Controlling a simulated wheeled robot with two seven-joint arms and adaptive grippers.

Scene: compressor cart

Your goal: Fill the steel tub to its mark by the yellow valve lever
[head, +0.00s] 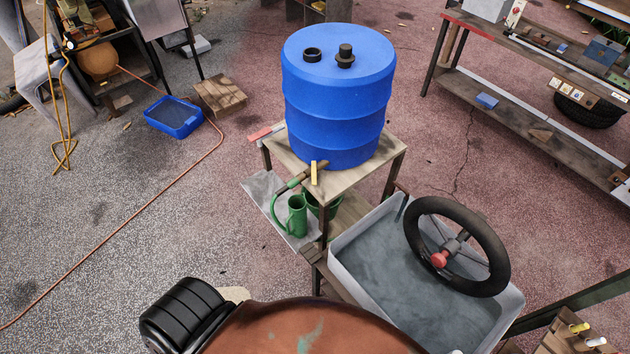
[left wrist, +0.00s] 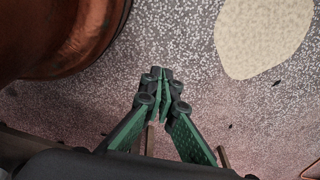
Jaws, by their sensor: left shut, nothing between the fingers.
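A blue barrel (head: 338,95) stands on a wooden stand. A small yellow valve lever (head: 314,174) shows at the barrel's foot, standing up from a brownish pipe with green fittings. A grey steel tub (head: 347,277) is at lower right, beside the stand; its inside looks flat grey-blue, and I cannot tell water from bare metal. I make out no fill mark. My left gripper (left wrist: 160,90) is in the left wrist view only, fingers together and empty, above speckled ground and well apart from any task object I can see. My right gripper is in neither view.
A black steering wheel (head: 457,247) stands over the tub. A rusty tank (head: 310,330) and a black ribbed part (head: 182,315) fill the front; the tank also shows in the left wrist view (left wrist: 60,35). A green jug (head: 296,216) sits below the pipe. The ground at left is mostly clear.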

